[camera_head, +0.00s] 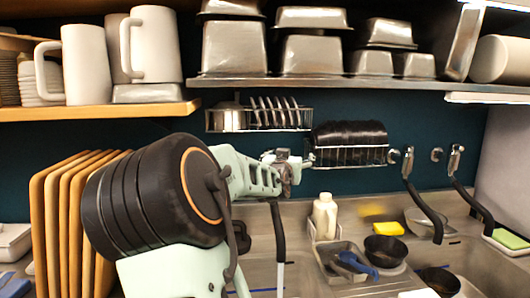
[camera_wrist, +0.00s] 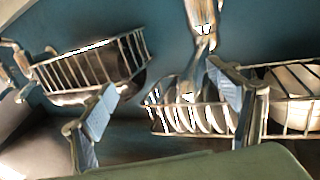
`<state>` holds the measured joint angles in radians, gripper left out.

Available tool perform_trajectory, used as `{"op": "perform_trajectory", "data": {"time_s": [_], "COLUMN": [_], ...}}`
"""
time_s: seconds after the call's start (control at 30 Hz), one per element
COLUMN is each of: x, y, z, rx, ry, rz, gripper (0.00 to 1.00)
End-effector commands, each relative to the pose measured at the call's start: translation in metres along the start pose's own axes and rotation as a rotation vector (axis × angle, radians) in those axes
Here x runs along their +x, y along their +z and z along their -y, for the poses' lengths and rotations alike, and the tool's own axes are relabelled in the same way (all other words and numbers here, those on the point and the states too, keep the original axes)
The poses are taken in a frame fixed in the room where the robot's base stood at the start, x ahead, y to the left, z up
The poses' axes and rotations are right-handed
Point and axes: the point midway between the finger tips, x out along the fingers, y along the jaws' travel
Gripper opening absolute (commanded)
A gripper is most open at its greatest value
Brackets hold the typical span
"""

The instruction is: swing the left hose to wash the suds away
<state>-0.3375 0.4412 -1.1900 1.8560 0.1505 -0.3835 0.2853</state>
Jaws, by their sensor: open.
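The left hose (camera_head: 277,218) hangs in the head view below my gripper (camera_head: 284,167), a dark tube with a pale lower end over the sink. Its upper part is hidden behind my gripper. In the wrist view a shiny metal fitting (camera_wrist: 203,28), apparently the hose's, reaches down from the top edge, near the right finger. My gripper (camera_wrist: 161,76) is open there, fingers wide apart. I cannot tell whether a finger touches the fitting. The steel sink (camera_head: 257,275) is partly hidden by my arm, and I cannot make out suds in it.
Two more black hoses (camera_head: 425,203) (camera_head: 472,203) hang at the right. Wire racks with plates (camera_head: 275,113) and dark bowls (camera_head: 349,134) are on the wall close by. A white bottle (camera_head: 325,216), a yellow sponge (camera_head: 381,228) and dark bowls (camera_head: 385,250) stand right of the hose.

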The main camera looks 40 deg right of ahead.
Motion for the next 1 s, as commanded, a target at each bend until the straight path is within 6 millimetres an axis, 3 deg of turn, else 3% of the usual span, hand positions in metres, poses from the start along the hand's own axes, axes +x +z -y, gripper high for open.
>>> {"op": "perform_trajectory", "data": {"time_s": [0.17,0.8,1.0], "x": [-0.004,-0.079,-0.090], "y": [-0.001,-0.005,-0.001], "z": [-0.001,-0.001,-0.001], "rx": [0.000,0.002,0.000], "ry": [-0.001,-0.001,0.000], "rz": [0.001,0.003,0.001], "gripper": [0.81,0.81,0.81]}}
